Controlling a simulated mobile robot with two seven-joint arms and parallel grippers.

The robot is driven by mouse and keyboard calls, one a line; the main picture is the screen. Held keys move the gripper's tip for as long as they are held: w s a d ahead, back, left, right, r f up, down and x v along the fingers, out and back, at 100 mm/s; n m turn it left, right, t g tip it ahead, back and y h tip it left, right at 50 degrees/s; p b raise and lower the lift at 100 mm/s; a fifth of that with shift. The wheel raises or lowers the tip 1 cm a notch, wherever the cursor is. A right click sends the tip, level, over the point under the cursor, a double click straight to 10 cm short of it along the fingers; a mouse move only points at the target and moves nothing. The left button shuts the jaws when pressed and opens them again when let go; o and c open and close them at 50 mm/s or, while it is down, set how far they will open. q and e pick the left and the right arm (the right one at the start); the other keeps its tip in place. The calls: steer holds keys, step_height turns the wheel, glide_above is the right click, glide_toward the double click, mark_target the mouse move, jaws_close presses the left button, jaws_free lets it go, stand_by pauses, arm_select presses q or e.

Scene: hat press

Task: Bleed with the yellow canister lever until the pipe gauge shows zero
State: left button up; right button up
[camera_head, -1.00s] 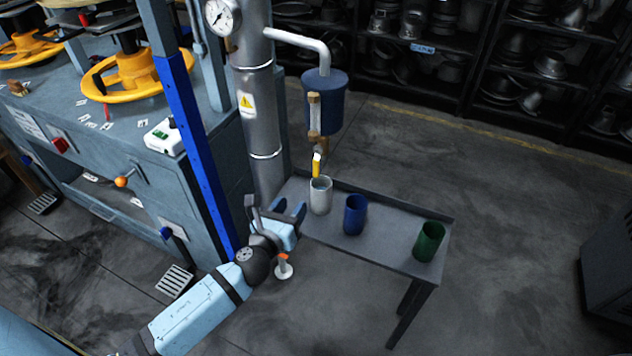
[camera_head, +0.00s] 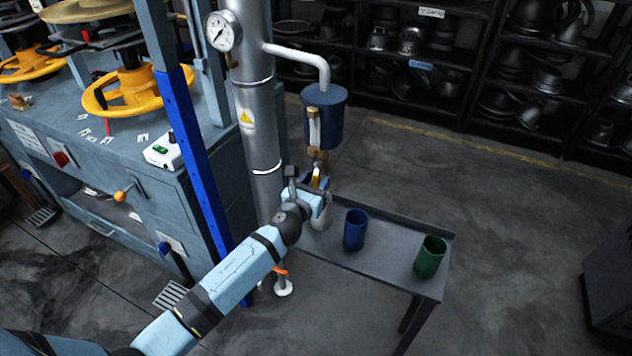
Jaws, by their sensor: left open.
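The yellow lever (camera_head: 316,178) hangs below the blue canister (camera_head: 325,117), under a brass fitting with a sight tube. My left gripper (camera_head: 313,188) is open at the lever, its fingers close around or beside it; contact cannot be told. The pipe gauge (camera_head: 222,32) is a round white dial on the tall silver pipe (camera_head: 255,110); its needle is too small to read exactly. A white cup (camera_head: 320,222) stands under the lever, mostly hidden behind my gripper. My right gripper is not in view.
A grey side table (camera_head: 385,260) carries the blue cup (camera_head: 355,230) and green cup (camera_head: 430,257) to the right. A blue post (camera_head: 195,150) and the press cabinet (camera_head: 120,185) stand left of my arm. Dark shelves (camera_head: 460,60) line the back.

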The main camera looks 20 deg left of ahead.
arm_select(q)
steer(key=shift+w, duration=0.2)
jaws_close()
steer(key=shift+d, duration=0.1)
steer(key=d+r+n+p, duration=0.2)
steer(key=d+r+n, duration=0.2)
steer(key=n, duration=1.4)
steer(key=shift+d+r+p, duration=0.3)
steer(key=shift+r+p, duration=0.1)
steer(key=shift+s, duration=0.1)
stand_by(0.4)
